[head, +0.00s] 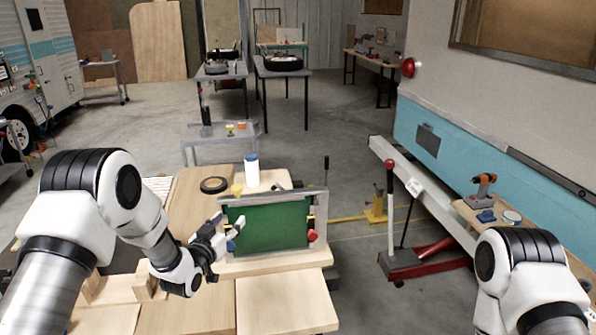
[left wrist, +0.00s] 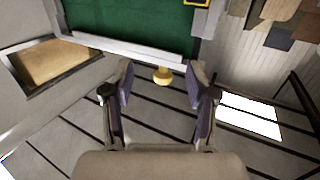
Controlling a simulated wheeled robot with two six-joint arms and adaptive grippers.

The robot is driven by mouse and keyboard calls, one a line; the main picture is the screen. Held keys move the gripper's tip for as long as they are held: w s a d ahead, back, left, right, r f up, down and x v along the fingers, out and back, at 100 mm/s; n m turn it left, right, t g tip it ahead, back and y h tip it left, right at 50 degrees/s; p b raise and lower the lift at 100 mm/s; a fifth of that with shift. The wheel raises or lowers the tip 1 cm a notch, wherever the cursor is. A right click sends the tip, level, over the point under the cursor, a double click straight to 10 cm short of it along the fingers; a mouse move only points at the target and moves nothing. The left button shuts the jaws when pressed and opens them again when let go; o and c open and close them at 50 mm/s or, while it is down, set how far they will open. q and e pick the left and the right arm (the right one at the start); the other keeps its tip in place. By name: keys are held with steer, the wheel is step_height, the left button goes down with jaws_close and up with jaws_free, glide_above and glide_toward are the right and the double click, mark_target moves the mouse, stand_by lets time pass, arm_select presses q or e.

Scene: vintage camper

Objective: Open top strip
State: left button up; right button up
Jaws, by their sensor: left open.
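A green panel (head: 270,226) stands upright in a grey frame on the wooden workbench (head: 285,290). A pale grey strip (head: 275,197) runs along its top edge. My left gripper (head: 226,231) is open at the panel's left side. In the left wrist view the green panel (left wrist: 135,18) has a pale strip (left wrist: 130,49) along its near edge. A yellow knob (left wrist: 163,75) shows between the spread fingers of my left gripper (left wrist: 162,86), apparently untouched. I cannot tell whether this pale strip is the top one. My right gripper is out of view.
A blue-capped white bottle (head: 252,172) and a tape roll (head: 214,185) stand behind the panel. A red jack (head: 425,258) is on the floor to the right.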

mark_target(235, 190)
arm_select(q)
steer(key=shift+t, duration=0.3)
steer(key=r, duration=0.2)
steer(key=w+r, duration=0.1)
steer(key=r, duration=0.2)
steer(key=shift+w+r+p, duration=0.2)
steer(key=shift+r+p, duration=0.1)
steer(key=shift+p, duration=0.1)
steer(key=w, duration=0.2)
steer(key=w+p, duration=0.1)
steer(key=w, duration=0.1)
steer(key=w+d+p, duration=0.1)
steer(key=w, duration=0.2)
steer(key=shift+w+f, duration=0.1)
steer(key=shift+f, duration=0.1)
steer(key=shift+a+r, duration=0.1)
steer(key=shift+a, duration=0.1)
steer(key=shift+d, duration=0.1)
jaws_close()
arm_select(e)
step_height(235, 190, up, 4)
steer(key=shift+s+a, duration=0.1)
